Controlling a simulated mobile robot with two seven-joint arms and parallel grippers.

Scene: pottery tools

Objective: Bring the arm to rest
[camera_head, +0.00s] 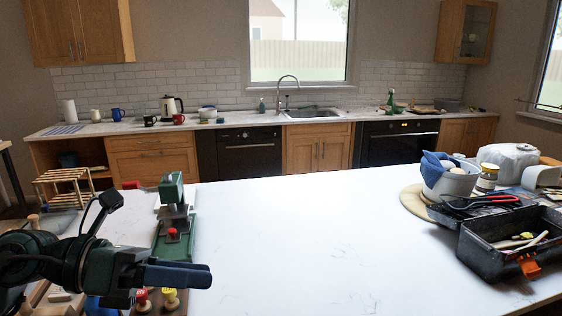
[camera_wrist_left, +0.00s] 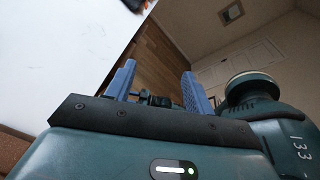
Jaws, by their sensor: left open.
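My left arm (camera_head: 45,259) comes in from the left in the head view, over the left end of the white worktop. Its gripper (camera_head: 208,275) has blue fingers pointing right, above the worktop's near left part. In the left wrist view the two blue fingers of the gripper (camera_wrist_left: 155,78) stand apart with nothing clearly held between them. A small dark object shows low behind the gap; I cannot tell what it is. My right gripper is in neither view.
A green press-like tool (camera_head: 172,220) stands just behind my left gripper. Red and yellow knobbed stamps (camera_head: 170,297) are close below the fingers. The middle of the white worktop (camera_head: 320,245) is clear. A black toolbox (camera_head: 500,259) and a bowl (camera_head: 450,180) are at the right.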

